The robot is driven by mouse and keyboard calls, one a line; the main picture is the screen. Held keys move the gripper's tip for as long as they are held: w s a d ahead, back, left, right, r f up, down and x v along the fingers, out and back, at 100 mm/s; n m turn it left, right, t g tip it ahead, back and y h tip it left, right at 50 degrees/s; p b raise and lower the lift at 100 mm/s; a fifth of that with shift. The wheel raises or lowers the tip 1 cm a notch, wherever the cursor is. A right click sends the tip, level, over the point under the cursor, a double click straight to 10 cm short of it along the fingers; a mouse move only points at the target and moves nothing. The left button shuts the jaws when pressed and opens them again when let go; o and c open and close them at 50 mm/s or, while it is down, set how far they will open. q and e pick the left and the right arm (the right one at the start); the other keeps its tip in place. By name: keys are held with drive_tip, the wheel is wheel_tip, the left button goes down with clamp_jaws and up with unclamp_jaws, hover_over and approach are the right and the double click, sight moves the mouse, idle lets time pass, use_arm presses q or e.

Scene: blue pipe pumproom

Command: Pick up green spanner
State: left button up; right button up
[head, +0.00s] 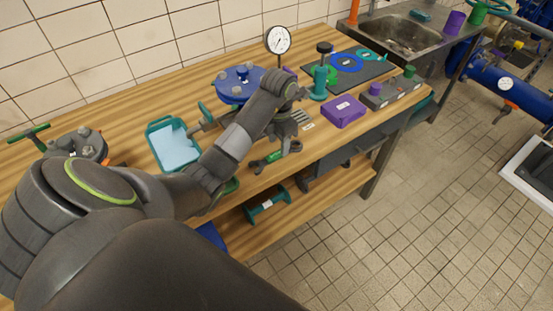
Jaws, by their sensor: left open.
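The green spanner (273,157) lies near the front edge of the wooden workbench (140,105), in the middle of the head view. Its green handle shows; its right end is close to my gripper and partly hard to make out. My left arm comes in from the lower left and bends over the bench. My left gripper (288,146) points down just at the right of the spanner, open, with nothing visible between its fingers. I cannot tell whether it touches the spanner. My right gripper is not in view.
A teal tray (172,148) and a blue flanged part (240,82) stand behind my arm. A dial gauge (278,41), a green post (320,82) and a purple box (343,111) are to the right. A sink (405,35) lies beyond. A shelf (325,195) runs below.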

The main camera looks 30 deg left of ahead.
sight(277, 153)
use_arm(q)
drive_tip(key=shift+a+f+p, duration=0.15)
drive_tip(key=shift+f+p, duration=0.2)
drive_tip(key=shift+f, duration=0.85)
drive_tip(key=shift+a+f+p, duration=0.1)
drive_tip(key=shift+f+p, duration=0.25)
drive_tip(key=shift+f, duration=0.8)
drive_tip(key=shift+w, duration=0.1)
clamp_jaws()
